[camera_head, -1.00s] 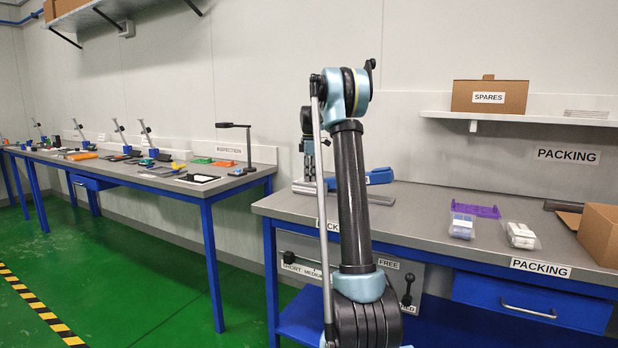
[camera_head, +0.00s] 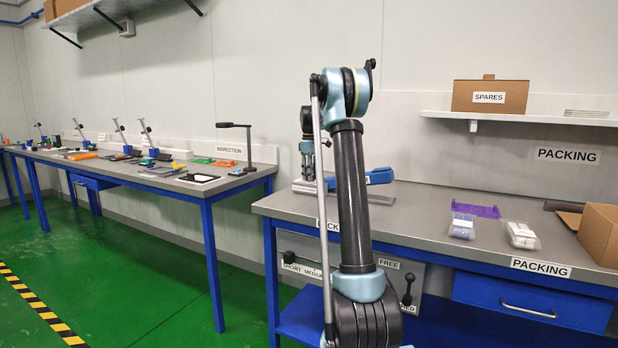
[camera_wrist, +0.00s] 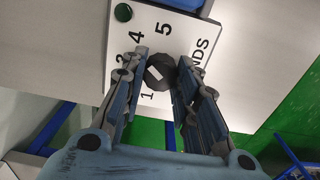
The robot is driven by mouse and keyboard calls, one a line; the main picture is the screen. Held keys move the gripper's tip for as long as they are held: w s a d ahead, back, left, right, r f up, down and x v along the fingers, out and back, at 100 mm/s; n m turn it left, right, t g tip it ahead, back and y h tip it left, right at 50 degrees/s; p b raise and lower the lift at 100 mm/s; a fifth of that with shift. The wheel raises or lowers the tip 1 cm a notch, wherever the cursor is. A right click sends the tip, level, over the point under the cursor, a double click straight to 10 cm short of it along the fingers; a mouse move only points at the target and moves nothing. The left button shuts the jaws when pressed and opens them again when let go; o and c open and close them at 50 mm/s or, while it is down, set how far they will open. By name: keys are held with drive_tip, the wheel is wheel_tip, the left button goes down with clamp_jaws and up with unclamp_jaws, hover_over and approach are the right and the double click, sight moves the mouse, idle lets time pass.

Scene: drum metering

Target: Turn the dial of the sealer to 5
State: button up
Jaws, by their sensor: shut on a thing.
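The sealer's dial (camera_wrist: 162,72) is a dark, faceted knob with a white mark on it, in the middle of the wrist view. It sits on a white panel (camera_wrist: 185,40) with numbers from 1 to 5 around its left and upper sides. The white mark is on the dial's left part; I cannot tell exactly which number it points to. My gripper (camera_wrist: 163,75) has one finger on each side of the dial and is shut on it. In the head view my arm hides the dial, and a blue part (camera_head: 378,176), probably of the sealer, shows beside it.
A green round button (camera_wrist: 123,12) is on the panel near the dial. On the packing bench (camera_head: 420,205), a purple item (camera_head: 476,210), small clear packs (camera_head: 521,235) and an open carton (camera_head: 600,235) lie to the right. A spares box (camera_head: 489,95) stands on the shelf.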

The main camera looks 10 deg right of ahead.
drive_tip(key=m, duration=0.5)
drive_tip(key=shift+w+d+m, duration=0.15)
drive_tip(key=shift+m, duration=2.15)
drive_tip(key=o, duration=1.1)
wheel_tip(320, 180, up, 12)
drive_tip(key=shift+f, duration=0.1)
